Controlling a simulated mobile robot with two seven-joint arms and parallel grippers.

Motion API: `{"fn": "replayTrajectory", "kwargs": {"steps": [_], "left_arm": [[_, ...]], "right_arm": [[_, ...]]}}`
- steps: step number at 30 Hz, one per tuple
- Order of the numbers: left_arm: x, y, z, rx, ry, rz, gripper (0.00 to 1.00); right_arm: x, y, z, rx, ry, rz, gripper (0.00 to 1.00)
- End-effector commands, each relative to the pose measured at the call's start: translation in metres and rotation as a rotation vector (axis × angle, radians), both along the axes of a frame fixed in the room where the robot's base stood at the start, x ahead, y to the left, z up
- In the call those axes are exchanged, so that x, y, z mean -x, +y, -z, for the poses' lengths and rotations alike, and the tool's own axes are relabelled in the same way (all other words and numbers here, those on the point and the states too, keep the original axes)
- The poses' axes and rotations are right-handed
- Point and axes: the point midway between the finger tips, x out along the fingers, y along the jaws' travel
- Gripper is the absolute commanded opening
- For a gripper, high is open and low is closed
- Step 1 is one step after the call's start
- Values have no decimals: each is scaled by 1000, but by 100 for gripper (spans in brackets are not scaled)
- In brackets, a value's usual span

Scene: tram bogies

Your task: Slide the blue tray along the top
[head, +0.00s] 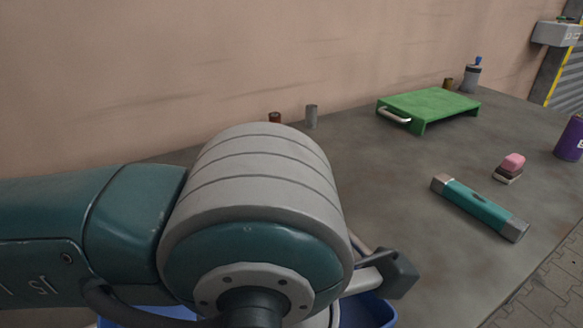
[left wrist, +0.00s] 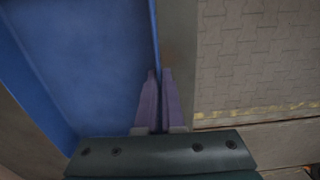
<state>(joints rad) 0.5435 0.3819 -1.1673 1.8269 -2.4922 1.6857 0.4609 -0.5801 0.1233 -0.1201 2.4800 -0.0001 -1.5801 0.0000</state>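The blue tray (left wrist: 85,65) fills the left of the left wrist view, and its right wall runs up the picture's middle. In the head view only parts of the tray (head: 368,312) show at the bottom edge. The rest is hidden behind my left arm. My left gripper (left wrist: 159,74) has its two purple fingers close together, one on each side of the tray's right wall, and looks shut on it. In the head view my arm hides the fingertips. My right gripper is in neither view.
A green stand with a handle (head: 430,106), a teal bar-shaped case (head: 480,206), a pink-topped block (head: 510,167) and a purple can (head: 571,138) stand on the grey top (head: 390,180). Small cylinders (head: 311,116) are near the wall. Paved floor (left wrist: 255,55) lies beyond the edge.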

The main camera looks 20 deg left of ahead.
Motion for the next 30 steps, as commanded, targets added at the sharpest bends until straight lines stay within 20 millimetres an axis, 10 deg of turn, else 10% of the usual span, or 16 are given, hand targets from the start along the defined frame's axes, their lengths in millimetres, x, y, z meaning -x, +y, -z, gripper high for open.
{"fn": "replayTrajectory", "kwargs": {"steps": [14,23,30], "left_arm": [[3,-4,0,1,1,1,0],[3,-4,0,0,0,0,37],[3,-4,0,1,-1,0,40]], "right_arm": [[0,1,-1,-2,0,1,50],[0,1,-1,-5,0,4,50],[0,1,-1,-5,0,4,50]]}}
